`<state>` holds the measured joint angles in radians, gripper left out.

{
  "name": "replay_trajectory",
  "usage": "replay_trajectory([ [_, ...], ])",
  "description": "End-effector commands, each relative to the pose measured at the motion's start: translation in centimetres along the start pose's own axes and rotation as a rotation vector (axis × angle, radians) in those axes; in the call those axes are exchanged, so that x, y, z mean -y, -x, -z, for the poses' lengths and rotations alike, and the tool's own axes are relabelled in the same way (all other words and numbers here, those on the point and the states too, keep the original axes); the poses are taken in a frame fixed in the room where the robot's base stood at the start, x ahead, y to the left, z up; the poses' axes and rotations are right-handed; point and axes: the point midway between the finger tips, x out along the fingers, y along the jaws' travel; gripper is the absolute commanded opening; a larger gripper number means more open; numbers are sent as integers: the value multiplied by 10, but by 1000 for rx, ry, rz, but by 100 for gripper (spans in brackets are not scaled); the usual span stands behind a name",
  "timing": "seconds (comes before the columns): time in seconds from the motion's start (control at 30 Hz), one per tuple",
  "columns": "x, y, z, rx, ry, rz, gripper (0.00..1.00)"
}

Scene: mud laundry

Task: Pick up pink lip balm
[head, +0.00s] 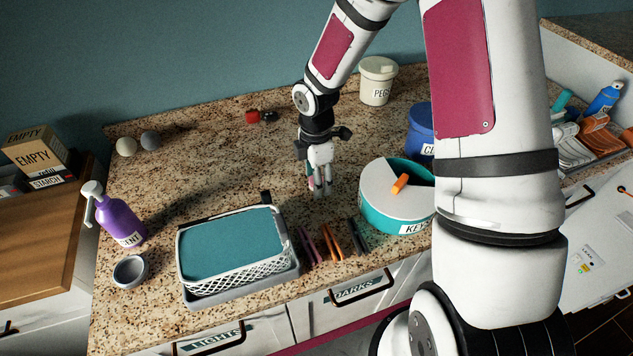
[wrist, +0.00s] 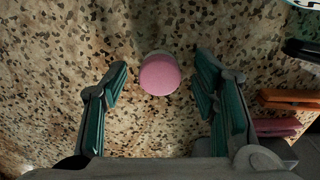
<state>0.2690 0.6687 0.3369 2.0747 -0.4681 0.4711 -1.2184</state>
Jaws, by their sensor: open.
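The pink lip balm (wrist: 160,75) shows in the wrist view as a small round pink shape, seen from above, over the speckled countertop. My gripper (wrist: 162,84) is open, with one teal-padded finger on each side of the lip balm and a visible gap on both sides. In the head view my gripper (head: 320,190) points down over the middle of the counter, and a bit of pink (head: 312,183) shows beside its fingers. The fingers hide most of the lip balm there. I cannot tell how far the fingertips are above the counter.
A white basket (head: 238,282) with a teal top stands front left. Purple (head: 308,245), orange (head: 332,242) and dark (head: 356,237) clips lie beside it. A teal round tin (head: 390,212) stands to the right. The counter behind my gripper is mostly clear.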

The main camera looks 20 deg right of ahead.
Motion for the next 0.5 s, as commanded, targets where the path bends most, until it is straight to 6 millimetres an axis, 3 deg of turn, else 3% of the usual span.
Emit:
replay_trajectory([
  [0.27, 0, -2, 0, 1, -1, -1, 52],
  [0.43, 0, -2, 0, 0, -1, -1, 13],
  [0.5, 0, -2, 0, 0, -1, -1, 13],
])
